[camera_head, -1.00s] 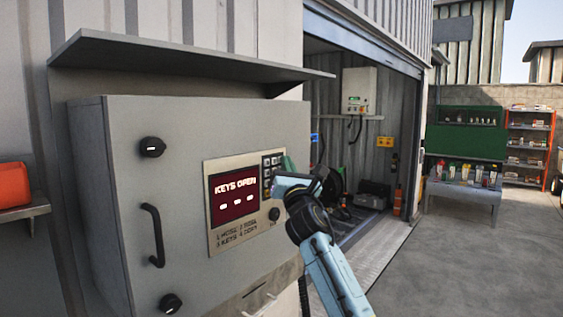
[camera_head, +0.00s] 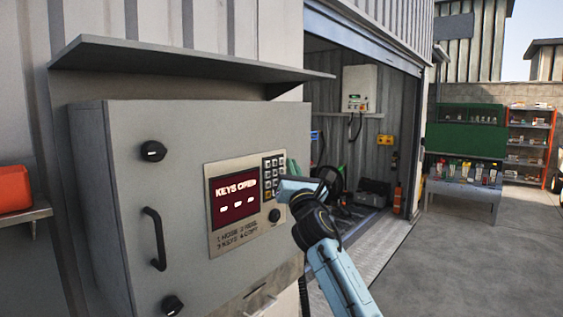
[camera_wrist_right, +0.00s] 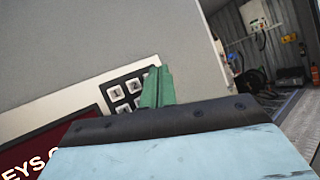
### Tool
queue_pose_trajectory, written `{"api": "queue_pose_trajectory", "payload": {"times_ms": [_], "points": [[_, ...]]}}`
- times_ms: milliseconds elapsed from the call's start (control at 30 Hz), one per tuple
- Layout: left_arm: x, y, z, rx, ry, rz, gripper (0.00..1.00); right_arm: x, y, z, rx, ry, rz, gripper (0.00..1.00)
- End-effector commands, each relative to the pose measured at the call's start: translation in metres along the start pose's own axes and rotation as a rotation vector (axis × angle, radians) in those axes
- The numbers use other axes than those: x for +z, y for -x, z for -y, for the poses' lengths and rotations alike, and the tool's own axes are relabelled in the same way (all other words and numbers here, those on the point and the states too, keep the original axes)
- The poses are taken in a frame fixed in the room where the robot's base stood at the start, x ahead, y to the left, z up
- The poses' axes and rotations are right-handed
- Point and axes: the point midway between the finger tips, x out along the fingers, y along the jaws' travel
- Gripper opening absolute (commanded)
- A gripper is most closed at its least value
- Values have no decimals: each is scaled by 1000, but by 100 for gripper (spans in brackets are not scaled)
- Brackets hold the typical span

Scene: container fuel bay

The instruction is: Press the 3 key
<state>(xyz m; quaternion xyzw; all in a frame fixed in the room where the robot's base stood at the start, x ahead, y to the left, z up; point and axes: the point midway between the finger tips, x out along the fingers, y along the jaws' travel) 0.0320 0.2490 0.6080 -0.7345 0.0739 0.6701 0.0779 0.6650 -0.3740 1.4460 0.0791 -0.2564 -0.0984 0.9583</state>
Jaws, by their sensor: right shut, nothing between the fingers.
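A dark keypad (camera_head: 268,172) with pale keys sits on the front of a grey cabinet, right of a dark red screen (camera_head: 233,199) reading "KEYS OPEN" with several short white dashes. My right gripper (camera_head: 281,187) is in front of the keypad's lower right part, covering some keys. In the right wrist view its shut green fingers (camera_wrist_right: 157,88) are empty and overlap the right side of the keypad (camera_wrist_right: 125,92). I cannot tell which key is the 3 or whether the fingertips touch the panel. My left gripper is not in view.
The grey cabinet (camera_head: 110,180) has a black handle (camera_head: 154,238) and a shelf-like hood (camera_head: 180,65) above. A round black knob (camera_head: 274,215) is below the keypad. An open container bay and a green-backed bench (camera_head: 467,140) are at the right.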

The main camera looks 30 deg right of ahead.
Motion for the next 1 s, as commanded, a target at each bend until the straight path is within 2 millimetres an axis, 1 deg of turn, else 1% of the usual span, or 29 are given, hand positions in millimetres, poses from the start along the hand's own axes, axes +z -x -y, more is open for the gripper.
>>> {"api": "queue_pose_trajectory", "payload": {"times_ms": [233, 467, 633, 1000], "points": [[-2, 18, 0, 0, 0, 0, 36, 14, 14, 11, 0, 3, 0, 0], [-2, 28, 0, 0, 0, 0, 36, 23, 30, 22, -1, 2, -1, 0], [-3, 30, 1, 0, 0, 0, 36, 26, 34, 25, 0, 1, 0, 0], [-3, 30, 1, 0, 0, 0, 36, 25, 34, 25, 0, 0, 0, 0]]}}
